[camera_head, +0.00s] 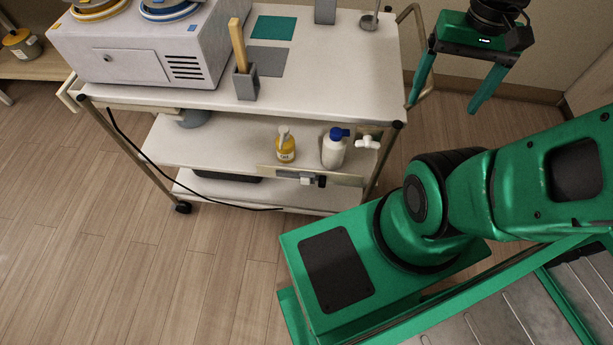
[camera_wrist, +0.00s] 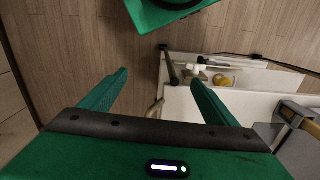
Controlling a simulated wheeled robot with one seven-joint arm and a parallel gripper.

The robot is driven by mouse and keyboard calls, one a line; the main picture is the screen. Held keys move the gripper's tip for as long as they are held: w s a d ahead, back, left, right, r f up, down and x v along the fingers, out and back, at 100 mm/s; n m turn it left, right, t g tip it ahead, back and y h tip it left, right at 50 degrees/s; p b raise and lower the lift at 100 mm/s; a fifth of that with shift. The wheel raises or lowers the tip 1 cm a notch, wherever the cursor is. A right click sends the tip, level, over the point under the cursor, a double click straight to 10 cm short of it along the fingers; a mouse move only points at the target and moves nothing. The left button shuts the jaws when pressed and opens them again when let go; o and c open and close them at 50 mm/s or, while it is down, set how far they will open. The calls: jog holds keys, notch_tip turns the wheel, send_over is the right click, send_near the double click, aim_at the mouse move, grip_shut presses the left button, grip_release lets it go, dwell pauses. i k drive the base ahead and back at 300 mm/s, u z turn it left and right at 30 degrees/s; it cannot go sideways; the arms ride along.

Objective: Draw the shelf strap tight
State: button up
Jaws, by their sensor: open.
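The beige shelf strap (camera_head: 345,180) runs across the front of the cart's middle shelf (camera_head: 200,147), below the bottles. A grey buckle (camera_head: 305,178) with a black end piece (camera_head: 321,181) sits on the strap. I cannot tell how tight the strap is. My gripper (camera_head: 444,108) is open and empty at the upper right, beyond the cart's right end and apart from the strap. In the wrist view, the two green fingers (camera_wrist: 159,78) are spread, with floor and the cart's edge beyond them. The strap is too small to make out there.
A yellow bottle (camera_head: 285,149), a blue-capped white bottle (camera_head: 333,152) and a white fitting (camera_head: 367,142) stand near the strap. The wax warmer (camera_head: 140,55) and a grey holder (camera_head: 246,84) are on top. A black cable (camera_head: 150,160) hangs in front. Floor at left is clear.

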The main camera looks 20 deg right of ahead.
aim_at(322, 179)
jog(key=u, duration=0.8)
jog(key=k, duration=0.85)
jog(key=z, duration=0.55)
jog(key=i, duration=0.5)
